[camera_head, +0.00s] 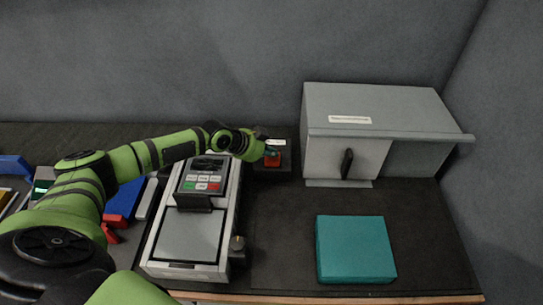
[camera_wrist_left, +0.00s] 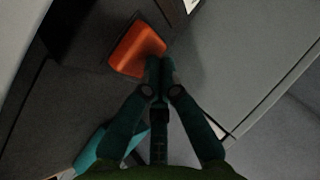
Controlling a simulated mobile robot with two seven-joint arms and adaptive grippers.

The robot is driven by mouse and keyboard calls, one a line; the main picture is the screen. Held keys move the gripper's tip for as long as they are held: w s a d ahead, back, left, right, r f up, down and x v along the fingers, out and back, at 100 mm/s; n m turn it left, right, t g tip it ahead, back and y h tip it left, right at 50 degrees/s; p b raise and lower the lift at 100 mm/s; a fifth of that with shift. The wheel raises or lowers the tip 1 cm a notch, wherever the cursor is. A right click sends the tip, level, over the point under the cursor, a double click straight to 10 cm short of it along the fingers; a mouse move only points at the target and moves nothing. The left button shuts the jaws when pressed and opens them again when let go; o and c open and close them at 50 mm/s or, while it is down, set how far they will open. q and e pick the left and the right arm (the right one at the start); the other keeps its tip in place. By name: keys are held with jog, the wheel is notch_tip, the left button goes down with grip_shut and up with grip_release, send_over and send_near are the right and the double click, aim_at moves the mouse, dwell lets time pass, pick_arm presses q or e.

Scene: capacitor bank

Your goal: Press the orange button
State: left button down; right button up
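The orange button (camera_head: 272,159) sits on a dark base (camera_head: 273,171) behind the grey machine, left of the grey cabinet. In the left wrist view the button (camera_wrist_left: 136,48) is a rounded orange block. My left gripper (camera_head: 270,150) is at the button in the head view. In the left wrist view its green fingertips (camera_wrist_left: 158,68) are together with nothing between them, beside the button's lower right edge. They overlap that edge in the picture; I cannot tell whether they touch it. My right gripper is not in view.
A grey machine with a keypad (camera_head: 201,183) stands below my left arm. A grey cabinet (camera_head: 345,155) with a dark handle stands at the right. A teal box (camera_head: 355,249) lies in front of it. Blue and red items lie at the left.

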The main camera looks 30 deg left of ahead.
aim_at(271, 159)
pick_arm(q)
jog(key=shift+f, duration=0.15)
dwell(0.5)
jog(key=shift+r, duration=0.45)
jog(key=shift+r+p, duration=0.15)
jog(key=shift+p, duration=0.15)
notch_tip(271, 159, up, 6)
jog(key=p, duration=0.4)
